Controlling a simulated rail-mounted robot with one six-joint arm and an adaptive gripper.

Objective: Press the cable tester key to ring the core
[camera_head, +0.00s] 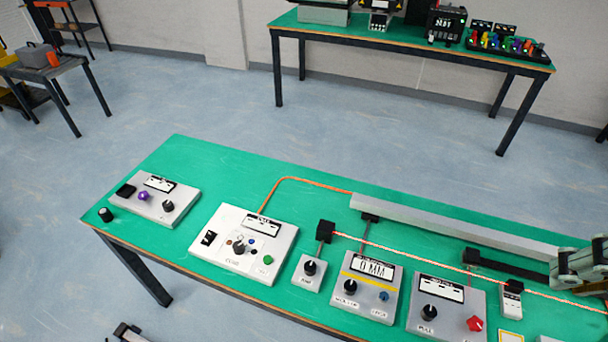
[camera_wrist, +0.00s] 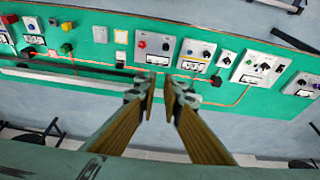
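Several control panels stand on the green bench (camera_head: 180,155). A white panel (camera_head: 278,240) has an orange cable running to it, a black switch, a dark knob, and blue and green buttons; it shows at right in the wrist view (camera_wrist: 250,74). I cannot read which panel is the cable tester, and no key is clearly identifiable. My gripper (camera_wrist: 162,79) is open and empty, with a narrow gap between its fingertips. In the wrist picture its tips overlap the strip just below the panel with the red knob (camera_wrist: 140,53). I see no contact with any control.
A grey panel with a purple knob (camera_head: 185,198) stands at the left end. A panel reading 0 MM (camera_head: 350,288) and a small knob panel (camera_head: 303,283) stand right of the white one. A long grey rail (camera_head: 450,225) runs behind. Bare green surface lies behind the left panels.

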